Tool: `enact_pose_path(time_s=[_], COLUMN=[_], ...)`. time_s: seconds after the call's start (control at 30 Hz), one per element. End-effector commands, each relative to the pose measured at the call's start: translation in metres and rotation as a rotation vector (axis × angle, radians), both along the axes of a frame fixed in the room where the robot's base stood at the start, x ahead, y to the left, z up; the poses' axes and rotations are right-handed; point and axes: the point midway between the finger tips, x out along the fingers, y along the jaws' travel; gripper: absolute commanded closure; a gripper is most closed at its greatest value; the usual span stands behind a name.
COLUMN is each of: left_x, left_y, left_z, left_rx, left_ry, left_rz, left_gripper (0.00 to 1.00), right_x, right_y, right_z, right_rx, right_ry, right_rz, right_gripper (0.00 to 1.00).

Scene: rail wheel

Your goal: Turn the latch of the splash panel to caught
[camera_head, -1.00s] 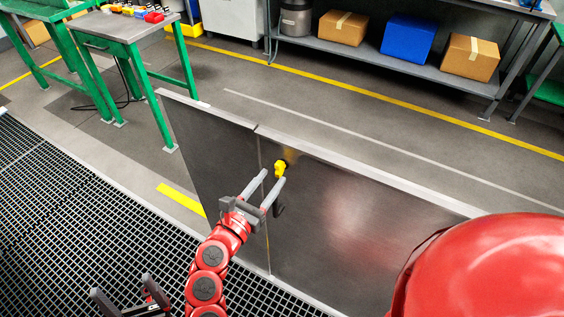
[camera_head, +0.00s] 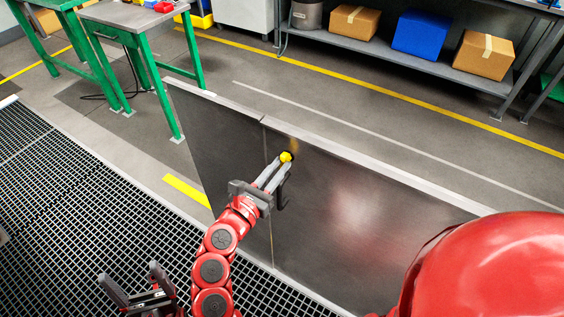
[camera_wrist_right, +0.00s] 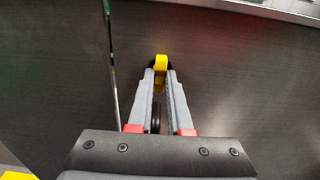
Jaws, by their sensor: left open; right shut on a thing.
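The splash panel (camera_head: 350,205) is a dark metal sheet with a pale top edge and a vertical seam left of the latch. The yellow latch (camera_head: 286,157) sits on it near the top, right of the seam. It also shows in the right wrist view (camera_wrist_right: 160,64). My right gripper (camera_head: 281,164) is shut on the latch, its grey fingers on either side of it; the fingers hide part of the latch. My left gripper (camera_head: 135,283) is open and empty over the grating at the lower left, away from the panel.
A black handle-like part (camera_head: 282,192) sticks out from the panel below the latch. Black floor grating (camera_head: 60,200) lies on the near side. Behind the panel are a green-legged table (camera_head: 130,20) and a shelf (camera_head: 400,57) with boxes. The floor between is clear.

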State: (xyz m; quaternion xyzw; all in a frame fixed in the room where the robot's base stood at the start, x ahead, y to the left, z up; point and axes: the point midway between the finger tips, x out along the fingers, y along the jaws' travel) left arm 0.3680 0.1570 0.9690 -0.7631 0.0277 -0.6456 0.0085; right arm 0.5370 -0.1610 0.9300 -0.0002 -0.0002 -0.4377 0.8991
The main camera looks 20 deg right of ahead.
Motion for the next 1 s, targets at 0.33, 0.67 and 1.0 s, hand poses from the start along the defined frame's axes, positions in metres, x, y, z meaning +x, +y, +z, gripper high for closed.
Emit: enact_pose_path(time_s=[0.33,0.67,1.0], left_x=[0.000,0.000,0.000], left_y=[0.000,0.000,0.000], left_z=[0.016,0.031,0.031], left_rx=[0.000,0.000,0.000], left_ry=[0.000,0.000,0.000], left_rz=[0.000,0.000,0.000], left_gripper=[0.13,0.13,0.13], right_x=[0.000,0.000,0.000], right_y=[-0.001,0.000,0.000], right_z=[0.002,0.002,0.000], right_rx=[-0.099,-0.235,-0.248], right_ry=[0.131,0.301,0.316], right_rz=[-0.002,-0.002,-0.001], right_gripper=[1.00,1.00,1.00])
